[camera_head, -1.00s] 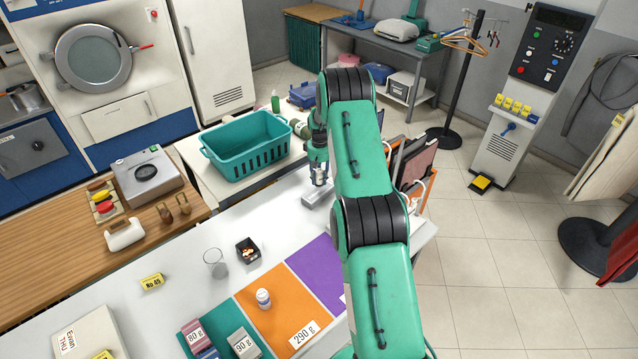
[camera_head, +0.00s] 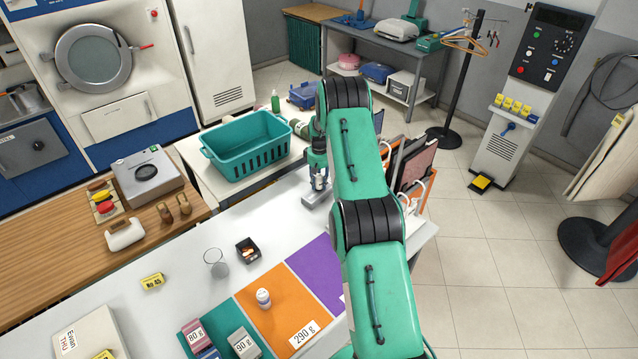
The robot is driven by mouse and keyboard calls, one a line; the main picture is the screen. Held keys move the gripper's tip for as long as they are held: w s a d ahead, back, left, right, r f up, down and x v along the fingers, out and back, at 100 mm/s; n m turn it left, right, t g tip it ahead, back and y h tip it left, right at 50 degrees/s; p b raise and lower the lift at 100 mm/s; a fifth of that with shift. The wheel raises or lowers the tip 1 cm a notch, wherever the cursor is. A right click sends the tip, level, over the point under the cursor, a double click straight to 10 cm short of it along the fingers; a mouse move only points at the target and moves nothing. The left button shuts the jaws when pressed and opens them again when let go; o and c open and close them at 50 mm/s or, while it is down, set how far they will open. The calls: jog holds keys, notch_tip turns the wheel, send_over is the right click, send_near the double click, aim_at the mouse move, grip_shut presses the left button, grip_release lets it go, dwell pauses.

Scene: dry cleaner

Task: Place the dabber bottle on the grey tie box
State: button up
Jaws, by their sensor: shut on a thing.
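My gripper (camera_head: 319,184) points down at the far end of the white table, beside my green arm. It is shut on a small pale thing between its fingers, which I take to be the dabber bottle; the fingers hide most of it. I cannot tell whether the held thing touches the box top.
A teal basket (camera_head: 246,145) stands left of the gripper. A clear glass (camera_head: 216,263), a black tray (camera_head: 248,250) and a white bottle (camera_head: 263,298) on the orange mat (camera_head: 283,315) are nearer. Racked boards (camera_head: 415,160) stand right of my arm.

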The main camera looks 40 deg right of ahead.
jog(key=shift+f, duration=0.15)
jog(key=o, duration=1.2)
notch_tip(320, 180, up, 12)
jog(key=shift+r, duration=0.15)
dwell(0.6)
jog(key=shift+r, duration=0.15)
